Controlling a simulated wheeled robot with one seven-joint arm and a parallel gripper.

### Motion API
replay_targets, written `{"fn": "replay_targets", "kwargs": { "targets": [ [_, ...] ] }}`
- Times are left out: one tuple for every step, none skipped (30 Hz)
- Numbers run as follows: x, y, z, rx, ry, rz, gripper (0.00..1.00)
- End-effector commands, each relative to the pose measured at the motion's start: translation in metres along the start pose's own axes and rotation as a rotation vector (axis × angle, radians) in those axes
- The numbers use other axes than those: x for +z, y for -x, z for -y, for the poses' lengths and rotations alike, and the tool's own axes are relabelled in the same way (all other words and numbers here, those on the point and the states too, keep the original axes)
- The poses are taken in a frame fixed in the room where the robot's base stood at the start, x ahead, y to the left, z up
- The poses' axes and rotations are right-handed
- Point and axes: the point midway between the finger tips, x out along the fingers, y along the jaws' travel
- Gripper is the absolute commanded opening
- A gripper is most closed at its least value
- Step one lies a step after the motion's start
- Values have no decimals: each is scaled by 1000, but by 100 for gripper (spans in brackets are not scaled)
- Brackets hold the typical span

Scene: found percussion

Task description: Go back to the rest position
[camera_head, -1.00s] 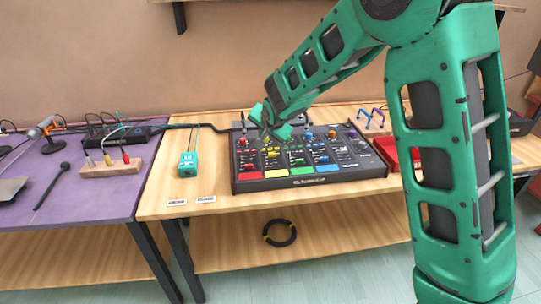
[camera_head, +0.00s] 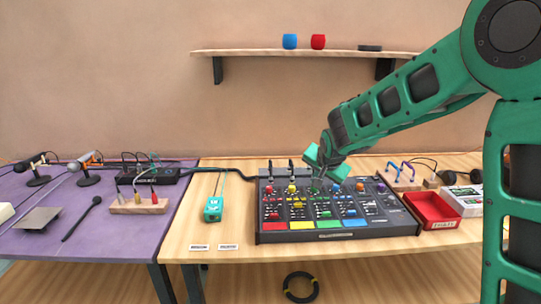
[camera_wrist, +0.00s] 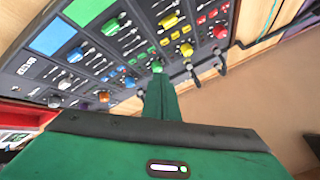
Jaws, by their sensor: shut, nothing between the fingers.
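My gripper (camera_head: 318,180) is in the head view at the end of my green arm, over the back part of a black mixer (camera_head: 400,226). Its fingers point down at the mixer and are shut with nothing between them. The mixer carries colored knobs and faders, with red, yellow, green and blue pads along its front edge. In the wrist view my green gripper (camera_wrist: 160,98) lies in front of the mixer panel (camera_wrist: 75,75), close to a green knob. I cannot tell whether the fingertips touch the panel.
A teal box (camera_head: 213,209) stands left of the mixer, and a red tray (camera_head: 432,209) stands right of it. Microphones (camera_head: 86,168) and a jack board (camera_head: 138,204) are on the purple table. A shelf (camera_head: 270,53) with blue and red cups hangs above. The air above the tables is mostly free.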

Motion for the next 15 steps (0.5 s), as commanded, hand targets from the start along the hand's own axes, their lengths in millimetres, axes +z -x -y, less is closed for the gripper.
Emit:
{"fn": "replay_targets", "kwargs": {
  "targets": [
    [-12, 15, -30, 40, 1, 6, 0],
    [-17, 24, -47, 65, 7, 16, 0],
    [-21, 36, -71, 100, 17, 31, 0],
    [-24, 45, -88, 125, 23, 43, 0],
    [-25, 54, -106, 149, 29, 57, 0],
    [-26, 67, -128, 180, 38, 77, 0],
    [-26, 77, -145, 202, 43, 92, 0],
    [-24, 87, -163, 224, 48, 109, 0],
    [-22, 101, -184, 251, 55, 133, 0],
    [-19, 112, -201, 269, 60, 153, 0],
    [-16, 123, -216, 287, 65, 173, 0],
    [-10, 138, -237, 310, 70, 201, 0],
    [-4, 150, -253, 326, 73, 224, 0],
    [2, 161, -267, 340, 77, 247, 0],
    [12, 176, -286, 356, 81, 280, 0]
  ]
}}
